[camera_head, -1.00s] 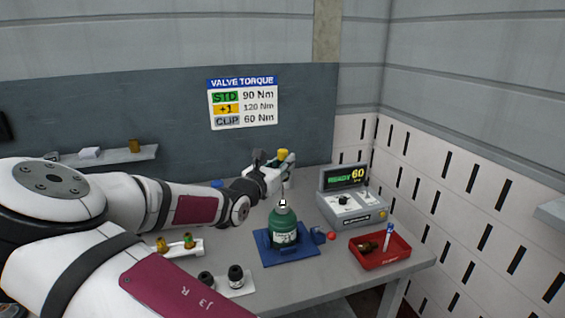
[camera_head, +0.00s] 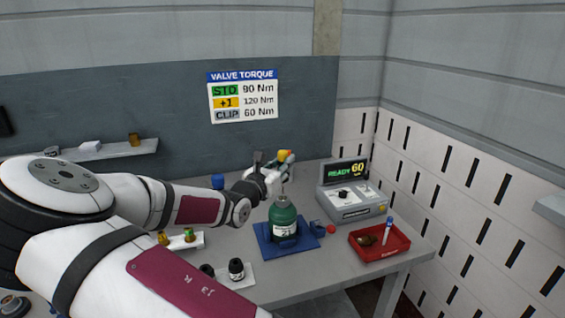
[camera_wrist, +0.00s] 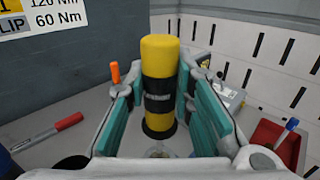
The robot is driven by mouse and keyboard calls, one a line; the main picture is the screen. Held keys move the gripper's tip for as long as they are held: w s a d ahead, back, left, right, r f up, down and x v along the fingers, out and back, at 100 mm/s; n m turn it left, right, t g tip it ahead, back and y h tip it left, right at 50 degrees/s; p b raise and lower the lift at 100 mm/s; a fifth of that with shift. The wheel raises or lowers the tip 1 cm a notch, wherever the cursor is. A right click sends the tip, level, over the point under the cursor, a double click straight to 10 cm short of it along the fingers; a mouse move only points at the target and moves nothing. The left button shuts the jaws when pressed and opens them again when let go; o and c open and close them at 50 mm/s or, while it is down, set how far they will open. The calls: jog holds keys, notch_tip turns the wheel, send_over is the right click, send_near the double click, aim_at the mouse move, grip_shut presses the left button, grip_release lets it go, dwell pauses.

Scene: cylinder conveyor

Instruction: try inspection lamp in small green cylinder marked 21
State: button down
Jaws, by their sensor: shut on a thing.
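The small green cylinder (camera_head: 284,218) stands upright on a blue base plate (camera_head: 305,243) on the bench. Its pale label appears to read 21. My gripper (camera_head: 274,172) is above and behind it in the head view, apart from it. In the wrist view, my gripper (camera_wrist: 160,108) is shut on a yellow cylindrical lamp (camera_wrist: 160,58) with black bands, between the teal finger pads. The lamp's yellow end also shows in the head view (camera_head: 284,155). A clear part shows at its near end. The cylinder's opening cannot be made out.
A tester reading READY 60 (camera_head: 350,203) stands right of the cylinder. A red tray (camera_head: 396,250) holds a blue-capped marker and brown pieces. White racks of brass fittings (camera_head: 184,243) and black fittings (camera_head: 238,284) stand left. A red marker (camera_wrist: 55,132) lies on the bench.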

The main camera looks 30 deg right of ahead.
aim_at(282, 152)
jog(key=shift+f, duration=1.35)
dwell(0.6)
jog(key=shift+r+p, duration=2.4)
jog(key=shift+r, duration=2.6)
jog(key=shift+f, duration=0.1)
